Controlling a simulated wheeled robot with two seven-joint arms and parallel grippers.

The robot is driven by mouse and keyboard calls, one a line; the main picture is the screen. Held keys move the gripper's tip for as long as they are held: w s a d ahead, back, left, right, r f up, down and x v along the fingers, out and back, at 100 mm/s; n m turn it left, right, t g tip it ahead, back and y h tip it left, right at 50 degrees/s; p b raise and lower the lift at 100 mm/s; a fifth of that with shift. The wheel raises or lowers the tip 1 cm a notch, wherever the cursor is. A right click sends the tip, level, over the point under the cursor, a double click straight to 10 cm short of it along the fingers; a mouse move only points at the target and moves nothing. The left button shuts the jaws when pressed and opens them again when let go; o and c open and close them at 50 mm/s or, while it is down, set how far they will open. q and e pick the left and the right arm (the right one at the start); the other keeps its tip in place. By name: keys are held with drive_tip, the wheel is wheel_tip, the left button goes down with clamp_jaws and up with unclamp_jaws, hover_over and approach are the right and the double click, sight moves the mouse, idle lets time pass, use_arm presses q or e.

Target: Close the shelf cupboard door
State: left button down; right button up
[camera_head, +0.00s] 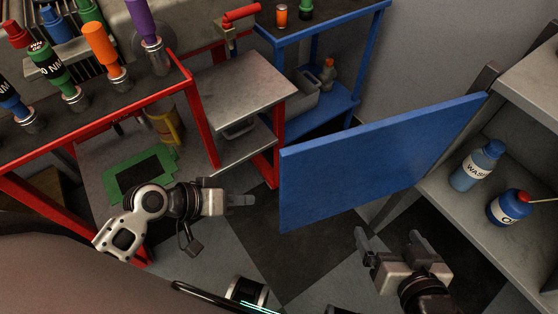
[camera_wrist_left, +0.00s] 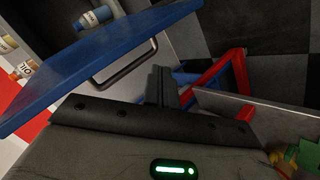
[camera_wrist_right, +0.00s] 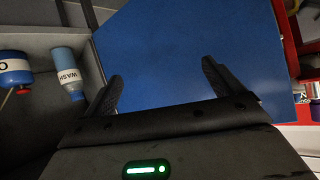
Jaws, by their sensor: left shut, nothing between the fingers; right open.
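The blue cupboard door (camera_head: 375,160) stands swung open from the grey shelf cupboard (camera_head: 470,215) at the right of the head view. It fills the middle of the right wrist view (camera_wrist_right: 165,55). In the left wrist view the door (camera_wrist_left: 90,65) shows a dark bar handle (camera_wrist_left: 128,66). My left gripper (camera_head: 250,200) is shut and empty, left of the door's free edge and apart from it. My right gripper (camera_head: 388,240) is open and empty, below the door in the head view, its fingers pointing toward the door face. Whether they touch it is unclear.
A wash bottle (camera_head: 477,167) and a blue bottle with a red cap (camera_head: 508,207) stand inside the cupboard. A red-framed workbench (camera_head: 190,90) with several upright tools is at the left. A blue-framed table (camera_head: 335,30) stands behind. Checkered floor (camera_head: 285,240) is clear below the door.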

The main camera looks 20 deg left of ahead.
use_arm(q)
drive_tip(key=w+a+r+n+t+h+b, duration=0.3)
drive_tip(key=w+a+r+h, duration=0.3)
drive_tip(key=r, duration=0.2)
drive_tip(key=w+d+f+p, duration=0.1)
drive_tip(key=w+d, duration=0.1)
drive_tip(key=d, duration=0.9)
drive_tip(key=shift+w+f+n, duration=0.2)
drive_tip(key=shift+w+n, duration=0.1)
drive_tip(key=shift+w, duration=0.05)
